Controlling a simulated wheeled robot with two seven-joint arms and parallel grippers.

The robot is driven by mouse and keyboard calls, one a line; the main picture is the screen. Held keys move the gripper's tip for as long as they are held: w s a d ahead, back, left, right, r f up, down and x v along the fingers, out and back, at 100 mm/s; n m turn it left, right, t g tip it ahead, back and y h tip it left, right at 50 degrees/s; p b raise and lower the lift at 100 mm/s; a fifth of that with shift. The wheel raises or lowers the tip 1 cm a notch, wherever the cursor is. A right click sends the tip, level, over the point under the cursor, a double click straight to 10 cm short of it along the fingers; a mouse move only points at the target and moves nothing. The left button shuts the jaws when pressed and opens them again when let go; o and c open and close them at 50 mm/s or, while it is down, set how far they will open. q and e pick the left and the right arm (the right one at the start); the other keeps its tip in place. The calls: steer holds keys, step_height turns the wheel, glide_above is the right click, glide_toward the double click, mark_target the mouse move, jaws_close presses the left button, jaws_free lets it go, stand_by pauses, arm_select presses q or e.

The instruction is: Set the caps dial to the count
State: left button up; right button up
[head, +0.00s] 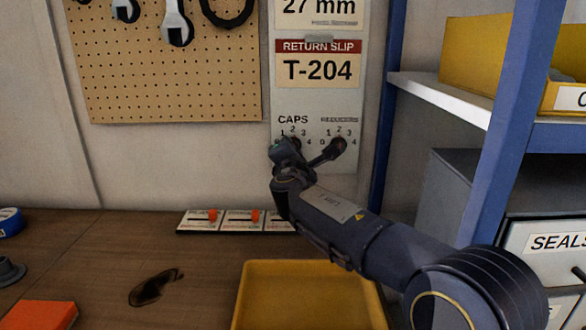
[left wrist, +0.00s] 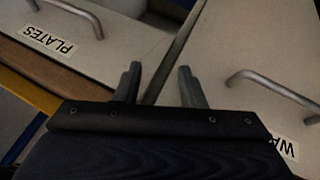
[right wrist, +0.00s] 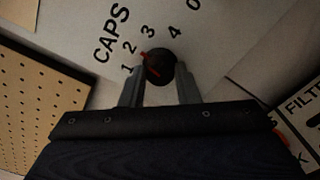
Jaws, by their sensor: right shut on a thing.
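The caps dial (right wrist: 161,66) is a round black knob with a red mark, on a light panel with the printed word CAPS and numbers around it. In the right wrist view its red mark seems to point toward the 2. My right gripper (right wrist: 160,88) is shut on the knob, a finger on each side. In the head view my right gripper (head: 284,147) covers most of this dial. The reducers dial (head: 338,146) is beside it on the right. My left gripper (left wrist: 158,85) shows only in the left wrist view, open and empty in front of drawers.
A yellow tray (head: 300,268), slider blocks (head: 243,220) and a dark flat piece (head: 153,288) lie on the bench. A blue shelf post (head: 510,120) stands at right.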

steer(key=shift+f+m+b, duration=0.1)
steer(key=shift+m+b, duration=2.9)
steer(key=shift+m, duration=0.2)
steer(key=o, duration=1)
steer(key=s+b, duration=0.2)
steer(key=s, duration=0.5)
steer(key=shift+s, duration=0.4)
